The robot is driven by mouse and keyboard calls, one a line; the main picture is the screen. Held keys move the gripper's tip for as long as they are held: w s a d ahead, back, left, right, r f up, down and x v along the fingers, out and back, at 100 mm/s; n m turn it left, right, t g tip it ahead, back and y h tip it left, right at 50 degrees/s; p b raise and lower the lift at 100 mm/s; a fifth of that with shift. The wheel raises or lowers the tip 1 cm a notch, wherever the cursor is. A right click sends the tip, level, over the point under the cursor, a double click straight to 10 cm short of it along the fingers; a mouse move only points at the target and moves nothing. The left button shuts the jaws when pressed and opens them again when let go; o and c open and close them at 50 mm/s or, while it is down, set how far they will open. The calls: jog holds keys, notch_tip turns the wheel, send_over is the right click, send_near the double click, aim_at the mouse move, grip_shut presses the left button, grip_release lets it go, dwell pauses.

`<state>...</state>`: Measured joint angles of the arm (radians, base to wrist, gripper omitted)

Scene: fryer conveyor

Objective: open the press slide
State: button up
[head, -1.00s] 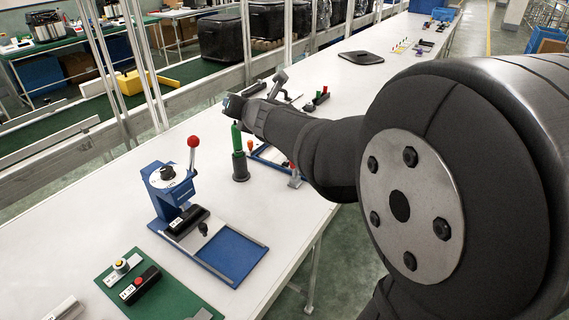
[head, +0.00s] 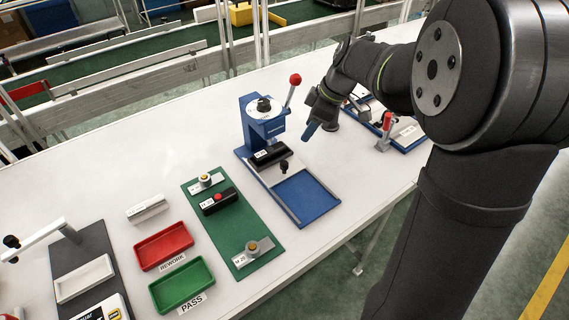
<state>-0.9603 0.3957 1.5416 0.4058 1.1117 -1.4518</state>
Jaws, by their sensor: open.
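The blue press (head: 262,118) stands on the table with its lever (head: 290,92), topped by a red ball, raised. Its slide (head: 268,172) is a silver plate with a black knob (head: 284,167), lying in the blue base. A black labelled block (head: 270,154) sits at the slide's back end, under the press head. The front of the blue base tray (head: 308,197) is bare. My gripper (head: 308,133) points down to the right of the press, above and behind the knob and apart from it. It is open and holds nothing that I can see; its fingers show nearly edge-on.
A green mat (head: 222,237) with fixtures lies left of the press. Beyond it are a red tray (head: 163,246), a green tray (head: 182,283) and a white block (head: 147,210). Another blue fixture (head: 412,143) with a red-handled clamp stands to the right.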

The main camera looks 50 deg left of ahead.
aim_at(286, 163)
jog(key=x, duration=1.7)
jog(key=shift+s+f, duration=0.2)
jog(key=shift+s, duration=0.1)
jog(key=shift+c, duration=0.3)
grip_shut()
jog(key=shift+d, duration=0.1)
